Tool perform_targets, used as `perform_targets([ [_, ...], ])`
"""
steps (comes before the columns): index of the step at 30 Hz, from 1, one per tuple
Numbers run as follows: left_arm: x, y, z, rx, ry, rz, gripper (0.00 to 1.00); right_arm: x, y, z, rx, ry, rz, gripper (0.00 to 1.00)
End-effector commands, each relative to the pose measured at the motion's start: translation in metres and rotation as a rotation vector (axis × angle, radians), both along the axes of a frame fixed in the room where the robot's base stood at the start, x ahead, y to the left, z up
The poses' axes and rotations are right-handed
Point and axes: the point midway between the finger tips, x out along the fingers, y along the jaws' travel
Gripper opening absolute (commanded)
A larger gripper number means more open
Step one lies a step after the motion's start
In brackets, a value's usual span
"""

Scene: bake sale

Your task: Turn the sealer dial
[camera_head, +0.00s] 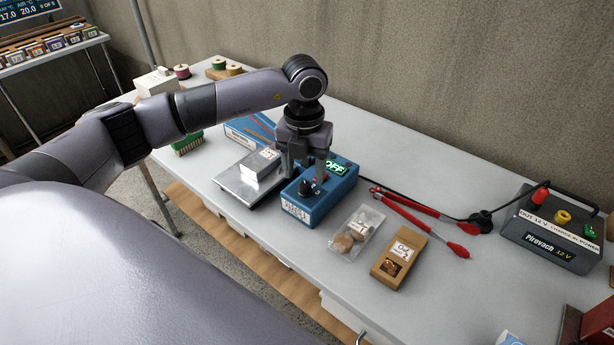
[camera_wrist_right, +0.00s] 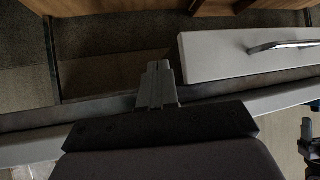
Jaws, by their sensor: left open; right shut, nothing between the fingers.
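The sealer box (camera_head: 313,205) is blue, with a lit green display (camera_head: 335,167) reading OFF and a black dial (camera_head: 305,188) on its top. My left gripper (camera_head: 306,170) points down over the box, its fingers open close above and around the dial area. I cannot tell whether a finger touches the dial. In the right wrist view my right gripper (camera_wrist_right: 158,85) is shut and empty, away from the sealer, near a white drawer front (camera_wrist_right: 250,52) with a metal handle.
A scale (camera_head: 233,186) with a small box stands left of the sealer. A clear bag (camera_head: 356,232), a brown carton (camera_head: 399,259) and red-handled tongs (camera_head: 407,205) lie to its right. A power supply (camera_head: 552,232) stands far right.

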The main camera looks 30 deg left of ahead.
Motion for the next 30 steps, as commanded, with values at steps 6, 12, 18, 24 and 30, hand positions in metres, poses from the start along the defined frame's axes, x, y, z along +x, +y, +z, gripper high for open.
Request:
perform_targets([
  [6,0.000,-0.001,-0.028,-0.002,0.002,-0.002,0.57,0.000,0.000,0.004,0.000,0.000,0.000,0.00],
  [12,0.000,-0.001,-0.036,-0.002,-0.002,-0.003,0.57,0.000,0.000,0.005,0.000,0.000,0.000,0.00],
  [18,0.000,-0.001,-0.036,-0.002,-0.002,-0.003,0.48,0.002,0.000,0.005,0.001,-0.003,0.000,0.00],
  [24,0.000,-0.001,-0.036,-0.002,-0.001,-0.002,0.01,0.002,0.000,0.005,0.001,-0.003,0.000,0.00],
  [30,0.000,-0.001,-0.036,-0.002,-0.001,-0.015,0.02,0.002,0.000,0.004,0.001,-0.004,0.000,0.00],
])
